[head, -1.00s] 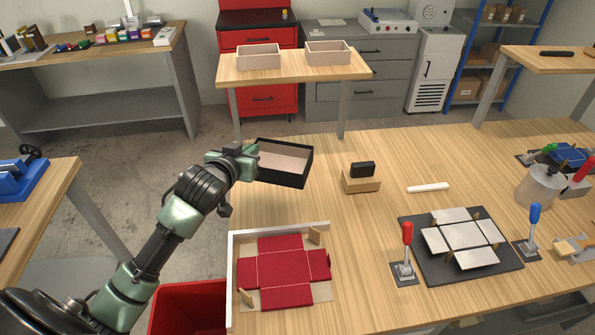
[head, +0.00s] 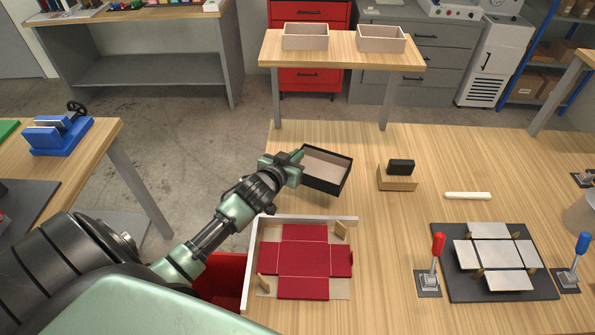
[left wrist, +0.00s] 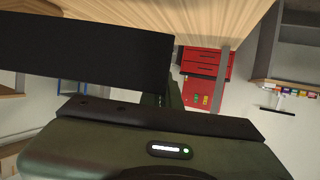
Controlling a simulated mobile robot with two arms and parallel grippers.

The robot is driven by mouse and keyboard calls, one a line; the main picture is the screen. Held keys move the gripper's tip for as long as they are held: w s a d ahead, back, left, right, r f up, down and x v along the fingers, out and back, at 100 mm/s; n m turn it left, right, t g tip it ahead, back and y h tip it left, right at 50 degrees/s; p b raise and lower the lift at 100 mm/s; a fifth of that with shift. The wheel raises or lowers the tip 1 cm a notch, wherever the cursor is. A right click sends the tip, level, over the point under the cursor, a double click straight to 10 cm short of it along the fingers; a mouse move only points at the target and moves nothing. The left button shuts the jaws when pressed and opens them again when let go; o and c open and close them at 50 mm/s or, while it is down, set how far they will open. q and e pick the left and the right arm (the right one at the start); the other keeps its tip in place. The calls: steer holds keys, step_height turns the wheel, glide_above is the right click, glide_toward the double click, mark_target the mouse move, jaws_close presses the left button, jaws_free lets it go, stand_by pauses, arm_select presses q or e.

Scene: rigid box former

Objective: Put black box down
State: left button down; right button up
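The black box (head: 343,181) is an open tray with black outer walls and a pale inside. It is upright at the back left of the wooden table (head: 395,230). My left gripper (head: 298,160) is at its left wall and looks shut on it. In the left wrist view the box's dark wall (left wrist: 85,48) fills the upper left, close to the gripper body. Whether the box's underside touches the table is hard to tell. My right gripper is not in view.
A wooden block with a black piece (head: 398,176) stands right of the box. A red flat blank (head: 303,260) lies in a white-edged frame in front. A white rod (head: 467,196) and a dark plate with pale panels (head: 495,258) lie further right. Two pale trays stand on the back table.

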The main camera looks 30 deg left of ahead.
arm_select(q)
steer(key=shift+f, duration=3.55)
steer(key=shift+f, duration=0.1)
steer(key=c, duration=1.6)
jaws_free()
steer(key=shift+c, duration=0.2)
steer(key=b+v, duration=0.1)
steer(key=v, duration=1.1)
